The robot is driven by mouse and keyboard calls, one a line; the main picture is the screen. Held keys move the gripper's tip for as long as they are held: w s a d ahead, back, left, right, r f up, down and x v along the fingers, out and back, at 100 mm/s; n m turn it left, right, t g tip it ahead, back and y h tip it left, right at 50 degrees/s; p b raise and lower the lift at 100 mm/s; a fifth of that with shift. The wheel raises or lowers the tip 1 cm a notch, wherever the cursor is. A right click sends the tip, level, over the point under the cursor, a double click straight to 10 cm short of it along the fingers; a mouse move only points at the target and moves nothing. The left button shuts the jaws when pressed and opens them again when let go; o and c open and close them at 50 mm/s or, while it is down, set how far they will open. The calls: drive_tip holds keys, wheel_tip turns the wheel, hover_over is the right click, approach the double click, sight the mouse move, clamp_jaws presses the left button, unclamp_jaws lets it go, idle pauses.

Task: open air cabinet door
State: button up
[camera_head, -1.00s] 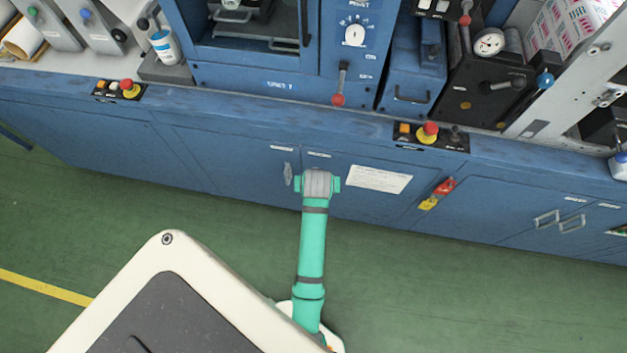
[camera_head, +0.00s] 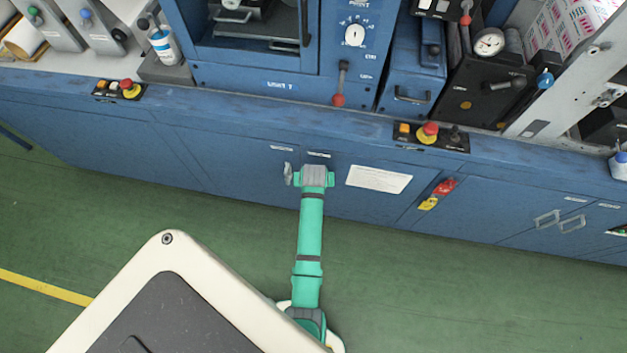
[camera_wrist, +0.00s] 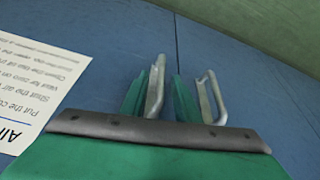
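The air cabinet door (camera_head: 372,205) is a blue front panel with a white printed sheet (camera_head: 379,179); the sheet also shows at the left of the wrist view (camera_wrist: 35,90). In the wrist view, the door's silver bar handle (camera_wrist: 155,92) stands between the two green fingers of my gripper (camera_wrist: 157,78). The fingers are apart, and I cannot tell how deep the handle sits between them. A second silver handle (camera_wrist: 216,100), on the neighbouring door, is just outside the right finger. In the head view my gripper (camera_head: 314,177) hides the door's handle.
The neighbouring door's handle (camera_head: 288,173) is close left of my gripper in the head view. A red and yellow lockout tag (camera_head: 438,193) hangs on the cabinet right of the sheet. The green floor (camera_head: 430,290) before the cabinet is clear.

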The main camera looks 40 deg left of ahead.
drive_tip(key=shift+f, duration=0.15)
clamp_jaws()
